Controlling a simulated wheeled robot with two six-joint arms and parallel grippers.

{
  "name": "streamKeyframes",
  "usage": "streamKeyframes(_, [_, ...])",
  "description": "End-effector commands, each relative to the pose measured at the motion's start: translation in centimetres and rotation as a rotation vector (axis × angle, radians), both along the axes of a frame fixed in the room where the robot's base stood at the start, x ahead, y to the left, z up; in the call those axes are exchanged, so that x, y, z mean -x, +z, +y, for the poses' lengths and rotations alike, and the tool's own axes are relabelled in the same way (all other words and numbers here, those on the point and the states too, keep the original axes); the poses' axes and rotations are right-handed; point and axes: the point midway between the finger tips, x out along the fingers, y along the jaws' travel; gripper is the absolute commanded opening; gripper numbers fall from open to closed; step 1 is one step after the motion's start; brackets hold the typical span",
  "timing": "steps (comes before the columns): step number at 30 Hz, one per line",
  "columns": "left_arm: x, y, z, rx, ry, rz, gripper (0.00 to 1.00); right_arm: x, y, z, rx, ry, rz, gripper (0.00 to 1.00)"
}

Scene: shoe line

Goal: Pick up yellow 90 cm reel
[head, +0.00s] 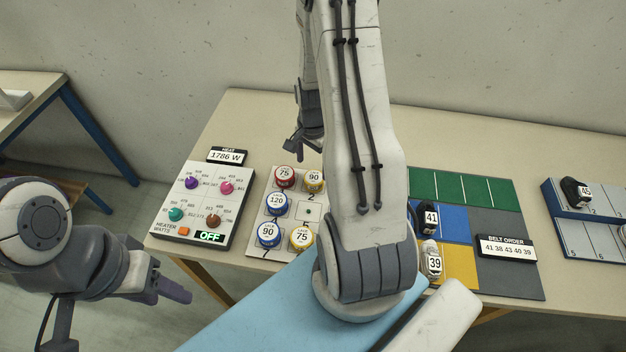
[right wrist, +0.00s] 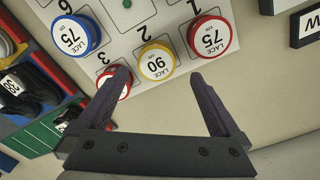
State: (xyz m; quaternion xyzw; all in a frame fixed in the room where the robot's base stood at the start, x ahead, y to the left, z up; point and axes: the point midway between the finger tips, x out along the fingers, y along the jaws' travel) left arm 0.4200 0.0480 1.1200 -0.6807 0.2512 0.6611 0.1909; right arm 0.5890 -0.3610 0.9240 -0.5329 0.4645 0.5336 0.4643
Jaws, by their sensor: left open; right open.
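The yellow 90 reel (head: 314,180) stands in the back row of the white numbered board, right of a red 75 reel (head: 285,178). In the right wrist view the yellow 90 reel (right wrist: 157,62) appears between and just beyond my open fingertips. My right gripper (head: 303,145) is open and empty, over the back edge of the board; it also shows in the right wrist view (right wrist: 160,76). A red reel (right wrist: 116,85) is partly hidden behind one finger. My left gripper (head: 172,290) is open and empty at the lower left, away from the board.
The board also holds a blue 120 reel (head: 275,203), a blue 90 reel (head: 269,233) and a yellow 75 reel (head: 302,236). A heater panel (head: 190,206) lies left of it. My right arm hides the board's right side. Shoes stand on a coloured mat (head: 515,275).

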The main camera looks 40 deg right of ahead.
Motion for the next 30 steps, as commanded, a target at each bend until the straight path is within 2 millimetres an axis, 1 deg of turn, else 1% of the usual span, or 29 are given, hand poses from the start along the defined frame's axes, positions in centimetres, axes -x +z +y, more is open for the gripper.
streamKeyframes(1, [0.0,0.1,0.0,0.0,0.0,0.0,0.5,0.0,-0.5,0.1,-0.001,0.001,0.002,1.0])
streamKeyframes(7, [0.0,0.6,0.0,0.0,0.0,0.0,0.5,0.3,-1.8,0.2,-0.002,0.002,0.003,1.0])
streamKeyframes(12, [0.0,1.6,0.0,0.0,0.001,0.0,0.5,0.9,-4.0,0.6,-0.002,0.003,0.004,1.0])
streamKeyframes(15, [0.0,1.7,0.0,0.0,0.001,0.0,0.5,0.7,-5.3,0.5,-0.002,0.003,0.002,1.0])
streamKeyframes(19, [0.0,1.8,0.0,0.0,0.001,0.0,0.5,0.7,-6.1,0.5,0.0,0.003,-0.001,1.0])
streamKeyframes(25, [0.0,1.7,0.0,0.0,0.001,0.0,0.5,0.7,-6.2,0.4,0.001,0.003,-0.002,1.0])
streamKeyframes(26, [0.0,1.7,0.0,0.0,0.001,0.0,0.5,0.7,-6.2,0.4,0.001,0.003,-0.001,0.96])
streamKeyframes(27, [0.0,1.7,0.0,0.0,0.001,0.0,0.5,0.7,-6.2,0.4,0.001,0.003,-0.001,0.81])
streamKeyframes(29, [0.0,1.7,0.0,0.0,0.001,0.0,0.5,0.7,-6.2,0.4,0.0,0.003,-0.001,0.58])
streamKeyframes(30, [0.0,1.7,0.0,0.0,0.001,0.0,0.5,0.7,-6.2,0.4,0.0,0.003,-0.001,0.43])
